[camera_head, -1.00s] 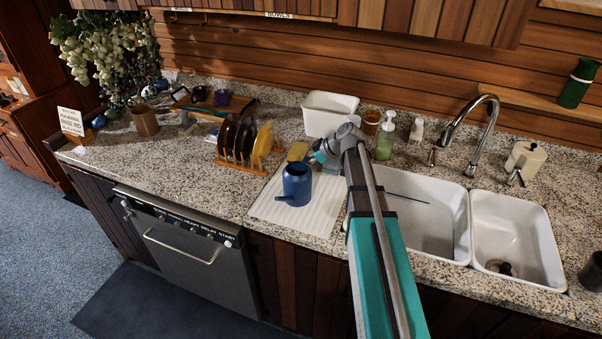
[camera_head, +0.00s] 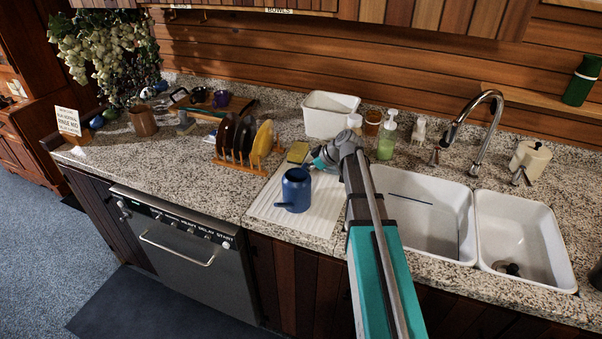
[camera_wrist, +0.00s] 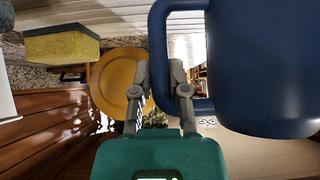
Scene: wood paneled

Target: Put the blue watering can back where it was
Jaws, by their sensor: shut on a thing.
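The blue watering can (camera_head: 296,192) is upright at the white ribbed mat (camera_head: 318,222), left of the sinks. Whether its base touches the mat or hangs just above is hard to tell. Its spout points left and its handle is on the right. My gripper (camera_head: 322,160) reaches in from the right and is shut on the handle. In the wrist view, the can's dark blue body (camera_wrist: 265,65) fills the right side, and the handle passes between the fingers of my gripper (camera_wrist: 160,78).
A yellow sponge (camera_head: 298,152) lies just behind the can. A wooden rack with plates (camera_head: 262,142) stands to the left. A white tub (camera_head: 330,115) and green soap bottle (camera_head: 387,138) stand behind. The counter's front left (camera_head: 190,165) is clear.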

